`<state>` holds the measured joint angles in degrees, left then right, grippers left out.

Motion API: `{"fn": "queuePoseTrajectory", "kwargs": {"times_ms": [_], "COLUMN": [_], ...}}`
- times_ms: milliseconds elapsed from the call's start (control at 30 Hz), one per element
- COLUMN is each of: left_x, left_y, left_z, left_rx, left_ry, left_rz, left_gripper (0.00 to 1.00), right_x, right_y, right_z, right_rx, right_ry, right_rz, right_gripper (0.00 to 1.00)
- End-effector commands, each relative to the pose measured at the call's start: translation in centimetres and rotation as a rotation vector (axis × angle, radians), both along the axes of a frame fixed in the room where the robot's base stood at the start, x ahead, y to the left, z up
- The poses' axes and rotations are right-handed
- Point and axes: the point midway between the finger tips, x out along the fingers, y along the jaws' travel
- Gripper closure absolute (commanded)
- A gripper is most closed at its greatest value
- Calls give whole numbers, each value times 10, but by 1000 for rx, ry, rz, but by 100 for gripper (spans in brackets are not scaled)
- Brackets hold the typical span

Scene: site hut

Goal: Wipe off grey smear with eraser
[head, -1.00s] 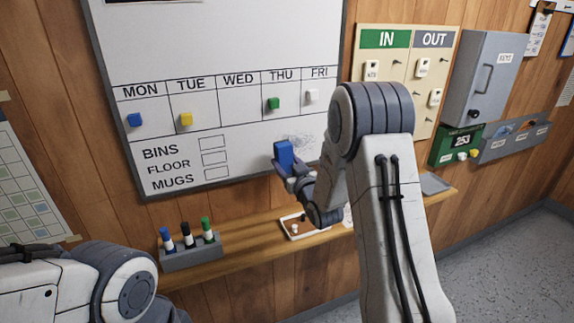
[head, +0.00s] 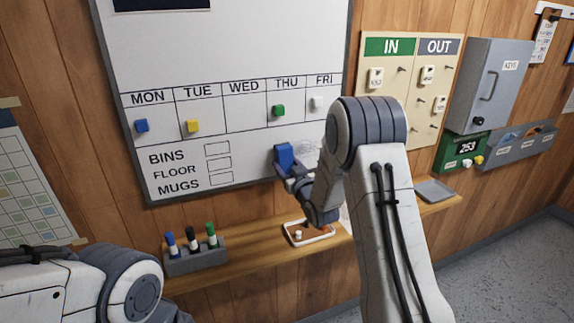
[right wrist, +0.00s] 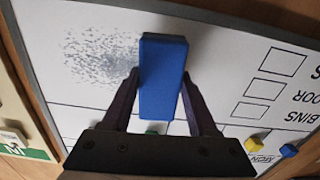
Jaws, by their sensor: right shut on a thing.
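The blue eraser (head: 285,157) is held in my right gripper (head: 290,170), up at the lower part of the whiteboard (head: 250,40). In the right wrist view the eraser (right wrist: 163,75) stands between the two fingers of my right gripper (right wrist: 160,95), which is shut on it. The grey smear (right wrist: 100,55) is a speckled patch on the board just beside the eraser. In the head view the smear (head: 308,148) is faint and partly hidden by my right arm. I cannot tell whether the eraser touches the board. My left gripper is out of view.
A wooden shelf (head: 245,262) below the board bears a marker holder (head: 195,262) with several markers and a small tray (head: 308,240). Coloured magnets sit on the day row. An IN/OUT board (head: 405,110) and a grey key cabinet (head: 487,85) are to the right.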

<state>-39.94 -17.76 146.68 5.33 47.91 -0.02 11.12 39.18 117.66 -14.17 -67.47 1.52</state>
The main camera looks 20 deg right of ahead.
Motion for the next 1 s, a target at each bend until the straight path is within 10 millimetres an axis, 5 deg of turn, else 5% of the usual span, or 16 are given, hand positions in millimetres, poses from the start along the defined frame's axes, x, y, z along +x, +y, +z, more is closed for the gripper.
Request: {"fn": "queuePoseTrajectory", "kwargs": {"times_ms": [1000], "left_x": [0], "left_y": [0], "left_z": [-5], "left_rx": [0], "left_ry": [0], "left_rz": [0], "left_gripper": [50], "right_x": [19], "right_y": [1], "right_z": [0], "right_rx": [0], "right_ry": [-1], "right_rz": [0], "right_gripper": [85]}}
